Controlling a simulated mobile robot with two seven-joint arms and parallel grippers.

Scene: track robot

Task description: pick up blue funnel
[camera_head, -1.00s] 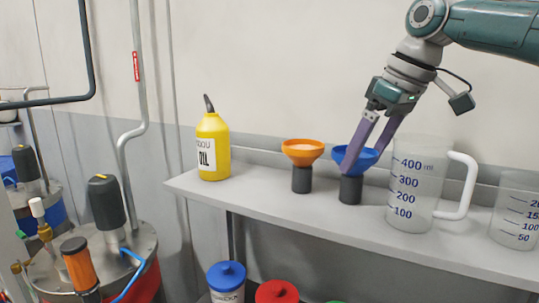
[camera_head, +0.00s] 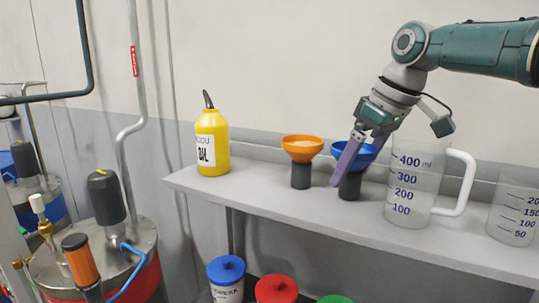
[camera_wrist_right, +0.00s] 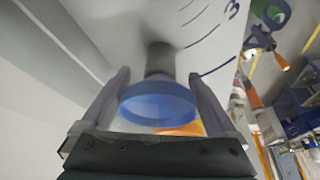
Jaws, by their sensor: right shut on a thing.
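The blue funnel (camera_head: 368,153) is upright on the shelf, its lower part in a dark grey cylinder (camera_head: 349,187). My right gripper (camera_head: 350,172) reaches down over it and is shut on it. One finger is in front of the funnel; the other is mostly hidden behind it. In the right wrist view the blue funnel (camera_wrist_right: 160,106) is between the two fingers, with the dark cylinder (camera_wrist_right: 160,59) beyond it. My left gripper is not in view.
An orange funnel (camera_head: 302,148) in a dark holder stands just left of the blue one. A clear measuring jug (camera_head: 412,190) is close on the right, with a smaller one (camera_head: 514,212) beyond. A yellow bottle (camera_head: 212,142) stands at the shelf's left end. Lidded containers are below.

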